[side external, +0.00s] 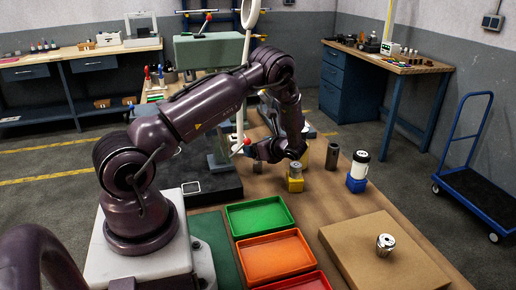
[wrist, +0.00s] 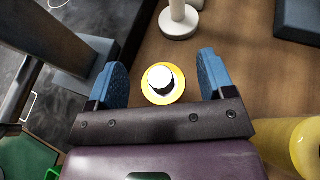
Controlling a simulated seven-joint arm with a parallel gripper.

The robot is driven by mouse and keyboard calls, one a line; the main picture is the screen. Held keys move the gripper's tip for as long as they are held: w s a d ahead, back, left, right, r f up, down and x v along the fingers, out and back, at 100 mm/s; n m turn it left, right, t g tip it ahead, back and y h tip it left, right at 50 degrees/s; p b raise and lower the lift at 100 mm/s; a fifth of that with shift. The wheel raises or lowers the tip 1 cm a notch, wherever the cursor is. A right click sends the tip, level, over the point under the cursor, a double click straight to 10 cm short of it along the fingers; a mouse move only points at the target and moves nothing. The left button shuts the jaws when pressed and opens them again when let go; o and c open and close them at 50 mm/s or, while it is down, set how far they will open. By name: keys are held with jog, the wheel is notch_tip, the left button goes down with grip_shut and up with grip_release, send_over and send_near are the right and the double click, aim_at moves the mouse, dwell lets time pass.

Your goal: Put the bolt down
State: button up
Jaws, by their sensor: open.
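My gripper (wrist: 160,82) has its two blue fingers apart, pointing down over the bench. Between them, touching neither, is a small round piece with a white top and dark side (wrist: 161,78), which may be the bolt; it sits at the middle of a yellow round base (wrist: 151,96). In the side external view my gripper (side external: 262,152) is low over the bench, and this piece is too small to make out. A shiny metal part (side external: 385,242) stands on a brown board at the front right, well away from my gripper.
A yellow stand with a metal cylinder (side external: 295,184) is close by. A dark cylinder (side external: 332,156) and a white bottle on a blue base (side external: 358,171) stand further right. Green (side external: 232,223), orange (side external: 246,261) and red trays lie in front. A white post base (wrist: 180,22) is beyond the fingers.

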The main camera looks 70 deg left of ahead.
jog(key=v, duration=1.1)
jog(key=d+r+n+t+h, duration=0.1)
jog(key=d+r+n+h, duration=0.25)
jog(key=d+r, duration=0.4)
jog(key=s+d+r+n+t+h, duration=0.9)
jog(key=s+d+r, duration=0.7)
jog(key=d, duration=0.2)
jog(key=shift+r+n+t, duration=0.3)
jog(key=shift+r+n, duration=0.05)
jog(key=shift+n, duration=0.1)
